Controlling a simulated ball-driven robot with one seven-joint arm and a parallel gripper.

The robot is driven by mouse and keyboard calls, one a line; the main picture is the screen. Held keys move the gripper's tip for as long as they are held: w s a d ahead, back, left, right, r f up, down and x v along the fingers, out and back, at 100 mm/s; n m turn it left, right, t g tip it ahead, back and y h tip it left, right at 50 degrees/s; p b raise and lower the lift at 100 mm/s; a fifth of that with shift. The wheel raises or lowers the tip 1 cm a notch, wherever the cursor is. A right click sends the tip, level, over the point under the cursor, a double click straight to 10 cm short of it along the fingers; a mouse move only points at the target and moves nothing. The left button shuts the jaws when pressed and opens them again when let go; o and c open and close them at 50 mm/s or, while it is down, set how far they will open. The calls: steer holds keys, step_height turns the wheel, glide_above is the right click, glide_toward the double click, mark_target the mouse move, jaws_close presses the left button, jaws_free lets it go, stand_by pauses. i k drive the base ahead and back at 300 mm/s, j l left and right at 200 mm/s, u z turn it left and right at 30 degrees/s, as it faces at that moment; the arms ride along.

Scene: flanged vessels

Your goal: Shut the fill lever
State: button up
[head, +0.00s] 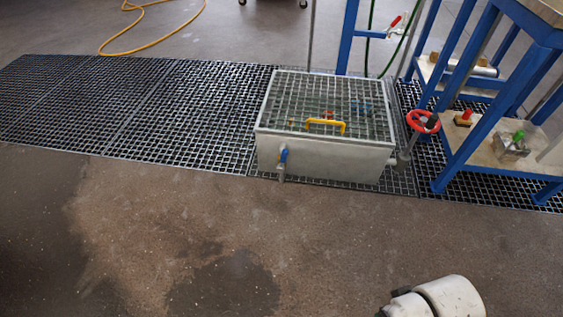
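A small red lever (395,22) sits on a valve at the top, on a short pipe beside a blue post. It is tilted relative to the pipe. A blue lever (283,155) sits on a small valve at the front left of a grey box (325,158) and points roughly up and down. A red handwheel (423,121) stands at the box's right side. I cannot tell from the picture which of these is the fill lever. My gripper is out of view; only a white rounded part of my arm shows at the bottom right.
A blue frame (480,110) with shelves holding small valves stands at the right. Dark floor grating (150,110) runs across; a yellow hose (150,46) lies behind. The concrete floor in front is clear, with damp patches.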

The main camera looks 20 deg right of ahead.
mark_target(280, 168)
steer(key=i+j, duration=0.15)
steer(key=i, duration=0.2)
steer(key=i+j+z, duration=0.15)
steer(key=i, duration=0.25)
steer(key=i+j, duration=0.2)
steer(key=i, duration=0.15)
steer(key=z, duration=0.05)
